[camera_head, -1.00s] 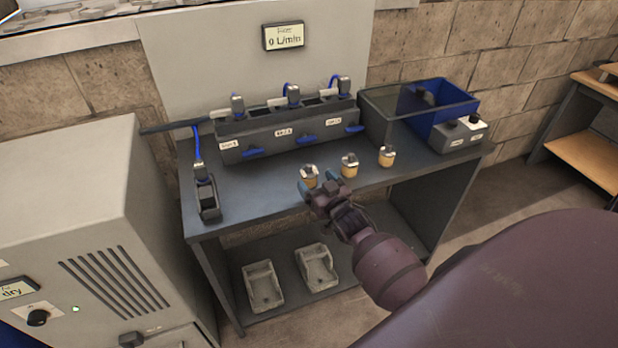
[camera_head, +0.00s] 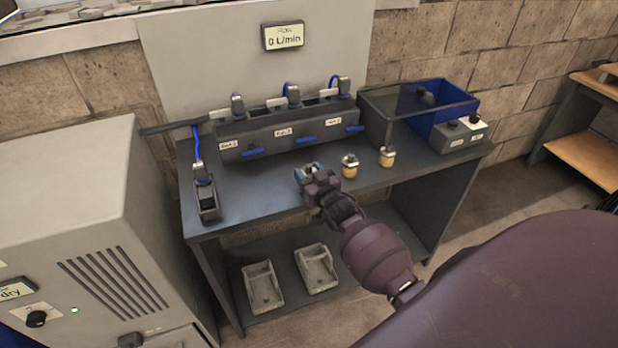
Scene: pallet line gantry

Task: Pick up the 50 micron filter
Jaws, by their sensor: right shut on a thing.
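My right gripper (camera_head: 311,172) is at the front of the grey bench, shut on the leftmost of three small yellow filters with pale tops. The gripper hides nearly all of that filter. The middle filter (camera_head: 349,166) and the right filter (camera_head: 387,157) stand upright on the bench, to the right of my gripper and apart from it. No micron marking can be read on any filter. My left gripper is not in view.
A grey housing block (camera_head: 268,137) with blue levers stands behind the filters. A blue bin (camera_head: 443,104) and a small control box (camera_head: 460,135) are at the bench's right. A grey holder (camera_head: 207,203) stands at the left. Two trays (camera_head: 262,287) are on the lower shelf.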

